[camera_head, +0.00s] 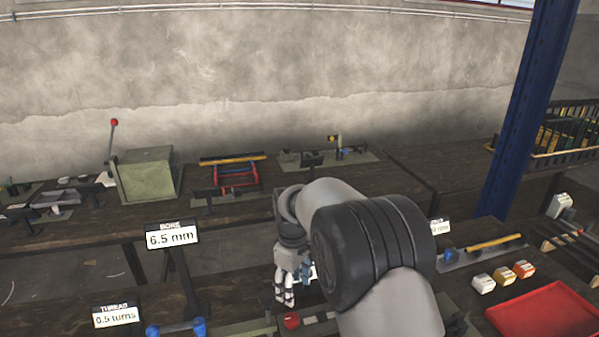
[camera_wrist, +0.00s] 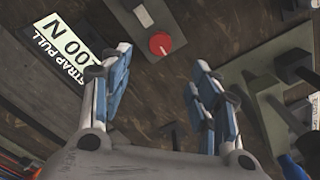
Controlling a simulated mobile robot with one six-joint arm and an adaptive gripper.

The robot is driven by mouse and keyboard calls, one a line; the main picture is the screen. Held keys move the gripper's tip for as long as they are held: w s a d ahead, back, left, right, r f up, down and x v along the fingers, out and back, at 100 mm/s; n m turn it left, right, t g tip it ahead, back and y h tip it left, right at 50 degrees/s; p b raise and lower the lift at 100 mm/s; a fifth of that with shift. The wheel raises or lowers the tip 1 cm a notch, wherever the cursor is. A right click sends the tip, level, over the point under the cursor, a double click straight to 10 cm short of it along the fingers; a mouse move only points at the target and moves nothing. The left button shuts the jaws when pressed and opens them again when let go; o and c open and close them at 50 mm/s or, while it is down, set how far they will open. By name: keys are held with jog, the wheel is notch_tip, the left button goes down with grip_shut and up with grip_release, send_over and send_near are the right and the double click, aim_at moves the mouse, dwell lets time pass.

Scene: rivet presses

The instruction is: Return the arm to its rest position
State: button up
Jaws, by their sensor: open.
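My gripper (camera_head: 285,296) shows in the head view at the end of my grey arm, above the near bench, with its fingers pointing down. My arm's large dark joint hides part of the bench behind it. In the wrist view my gripper (camera_wrist: 160,82) has its two blue and grey fingers spread apart with nothing between them. Beyond the fingertips lie a round red knob (camera_wrist: 160,44) and a white "STRAP PULL" label (camera_wrist: 66,57) on the dark wooden bench.
A "6.5 mm" sign (camera_head: 172,236) stands left of my gripper. A green press box (camera_head: 148,174) with a red-knobbed lever stands on the back bench. A red tray (camera_head: 545,312) lies at the right, near small blocks (camera_head: 503,276). A blue pillar (camera_head: 525,110) rises at right.

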jog(key=s+d+r+m+t, duration=0.1)
jog(key=s+d+r+m, duration=0.2)
jog(key=s+d+r, duration=0.35)
jog(key=s+d+r+m+t, duration=0.1)
jog(key=s+d+r+m, duration=0.25)
jog(key=s+r, duration=0.6)
jog(key=s+d+m+t, duration=0.1)
jog(key=s+d+m, duration=0.1)
jog(key=s, duration=0.6)
jog(key=s+d+m+t, duration=0.1)
jog(key=s+d+m, duration=0.2)
jog(key=s, duration=0.6)
jog(key=shift+s+d+r, duration=0.3)
jog(key=shift+d+r, duration=0.05)
jog(key=shift+d, duration=0.35)
dwell(1.2)
